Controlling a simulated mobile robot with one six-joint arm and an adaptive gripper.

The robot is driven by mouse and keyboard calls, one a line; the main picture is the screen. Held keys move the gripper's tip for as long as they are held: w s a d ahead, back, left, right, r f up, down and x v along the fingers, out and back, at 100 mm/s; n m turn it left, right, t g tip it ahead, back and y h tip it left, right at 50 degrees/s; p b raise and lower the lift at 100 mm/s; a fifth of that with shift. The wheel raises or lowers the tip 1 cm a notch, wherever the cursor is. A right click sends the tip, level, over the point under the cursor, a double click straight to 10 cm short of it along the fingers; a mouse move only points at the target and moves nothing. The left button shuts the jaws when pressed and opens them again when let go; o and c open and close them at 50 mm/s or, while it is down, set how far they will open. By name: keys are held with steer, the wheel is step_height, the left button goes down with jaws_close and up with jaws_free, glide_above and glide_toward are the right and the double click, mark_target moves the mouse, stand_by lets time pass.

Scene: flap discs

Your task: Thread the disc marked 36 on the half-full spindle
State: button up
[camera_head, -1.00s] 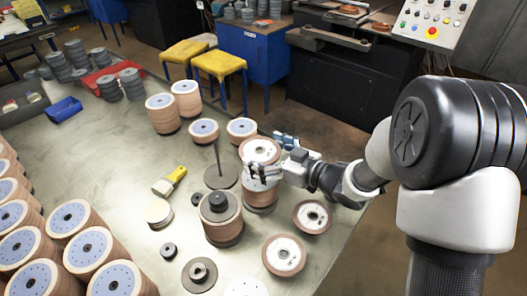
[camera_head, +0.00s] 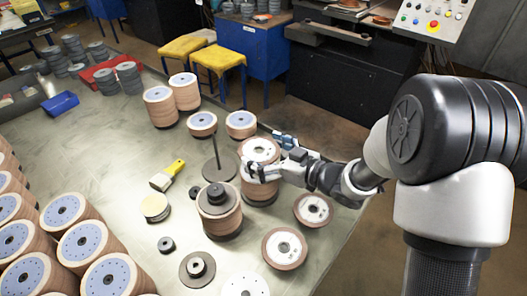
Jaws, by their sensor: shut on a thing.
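My gripper (camera_head: 258,172) is shut on a pale-faced, brown-edged disc (camera_head: 260,149), with the fingers at its near side. The disc is at the top of a brown stack (camera_head: 259,194), roughly level. I cannot tell whether it touches the stack, and its number is not readable. Any rod inside this stack is hidden. To the left, a bare rod (camera_head: 216,147) rises from a round dark base (camera_head: 219,170). In front of it stands a brown stack (camera_head: 219,217) with a dark hub (camera_head: 217,192) on top.
Loose pale-faced discs lie on the bench (camera_head: 313,209) (camera_head: 284,247) (camera_head: 245,288) at the right and front. Tall stacks (camera_head: 82,243) fill the left front.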

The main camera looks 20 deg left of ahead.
steer(key=shift+f+b, duration=1.15)
steer(key=shift+f, duration=0.4)
steer(key=shift+f+b, duration=0.75)
steer(key=shift+f, duration=0.35)
steer(key=o, duration=0.8)
steer(key=v, duration=1.2)
